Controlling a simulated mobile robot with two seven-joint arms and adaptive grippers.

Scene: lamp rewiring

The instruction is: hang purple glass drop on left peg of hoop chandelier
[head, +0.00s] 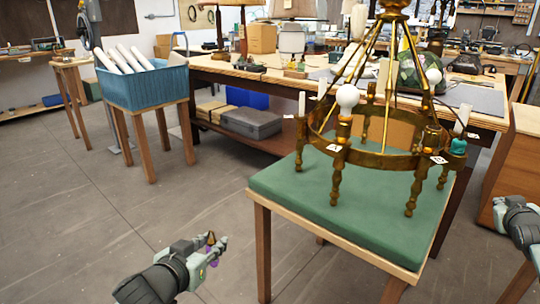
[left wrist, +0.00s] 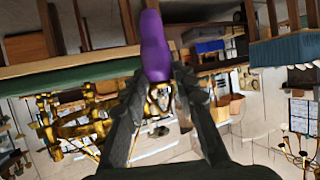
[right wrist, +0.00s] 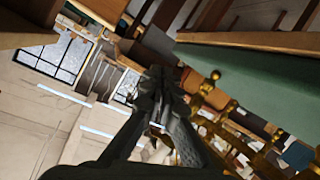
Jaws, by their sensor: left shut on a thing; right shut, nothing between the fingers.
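My left gripper (head: 215,244) is shut on the purple glass drop (left wrist: 155,45), low in front of the green-topped table. The drop sticks out beyond the fingertips in the left wrist view; in the head view only small purple bits and a brass-coloured tip show at the fingers. The brass hoop chandelier (head: 378,158) stands upright on the table, to the right of and beyond the left gripper. Small white marked tags sit on its hoop; I cannot tell which part is the left peg. My right gripper (right wrist: 158,78) is shut and empty; its arm shows at the head view's right edge.
The green table top (head: 290,190) has bare room at its left and front. A blue bin (head: 150,88) with white tubes stands on a stool at the left. A long workbench (head: 240,72) runs behind the chandelier. The floor on the left is clear.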

